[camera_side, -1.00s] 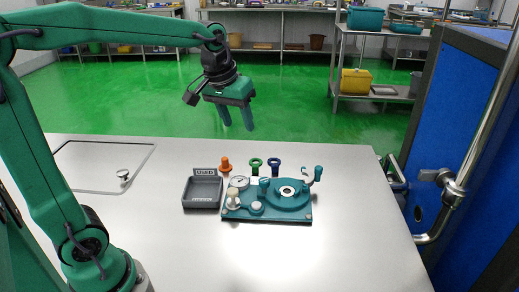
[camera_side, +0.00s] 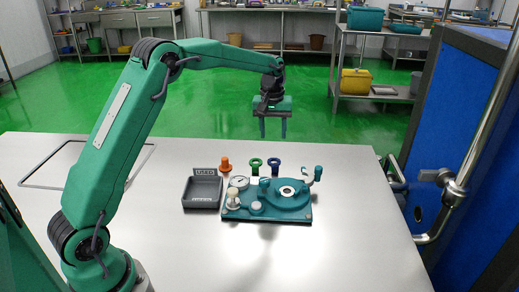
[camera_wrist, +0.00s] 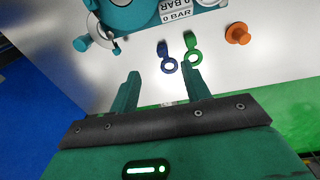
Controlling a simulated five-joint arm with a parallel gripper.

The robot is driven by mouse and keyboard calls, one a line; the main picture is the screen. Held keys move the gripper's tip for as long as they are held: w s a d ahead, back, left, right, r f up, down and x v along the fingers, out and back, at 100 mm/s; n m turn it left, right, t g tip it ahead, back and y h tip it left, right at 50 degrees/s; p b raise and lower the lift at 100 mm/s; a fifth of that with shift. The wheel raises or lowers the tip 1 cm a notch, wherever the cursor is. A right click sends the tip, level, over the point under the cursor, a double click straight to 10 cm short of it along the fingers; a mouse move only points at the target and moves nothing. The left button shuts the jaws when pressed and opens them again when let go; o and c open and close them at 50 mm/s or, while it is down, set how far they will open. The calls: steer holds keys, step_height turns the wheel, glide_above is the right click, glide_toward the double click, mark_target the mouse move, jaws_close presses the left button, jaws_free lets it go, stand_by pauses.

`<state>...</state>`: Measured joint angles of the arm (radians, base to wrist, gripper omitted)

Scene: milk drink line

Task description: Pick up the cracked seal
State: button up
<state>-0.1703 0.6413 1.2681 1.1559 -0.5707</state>
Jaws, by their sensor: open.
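A teal fixture (camera_side: 240,213) stands on the steel table. On its round part sits a dark ring with a pale centre (camera_side: 287,191), which may be the seal; no crack can be made out at this size. Behind the fixture stand a green ring-topped piece (camera_side: 255,163) and a blue one (camera_side: 274,163); the wrist view also shows the blue ring (camera_wrist: 168,66) and the green ring (camera_wrist: 194,57). My gripper (camera_side: 272,135) is open and empty, above and behind the fixture, apart from everything. The dark ring is not seen in the wrist view.
A grey tray marked USED (camera_side: 202,205) sits left of the fixture. An orange knobbed piece (camera_side: 225,164) stands behind the tray. The fixture carries a gauge (camera_side: 239,182) and upright knobs. A blue panel with a metal pipe (camera_side: 475,140) borders the right. The front table is clear.

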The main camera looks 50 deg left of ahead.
steer(key=n, duration=0.2)
glide_above(275, 164)
steer(key=shift+g, duration=0.4)
step_height(275, 164, down, 8)
steer(key=shift+a+r, duration=0.1)
steer(key=shift+r, duration=0.15)
steer(key=shift+f, duration=1.3)
steer(key=shift+f, duration=2.65)
jaws_close()
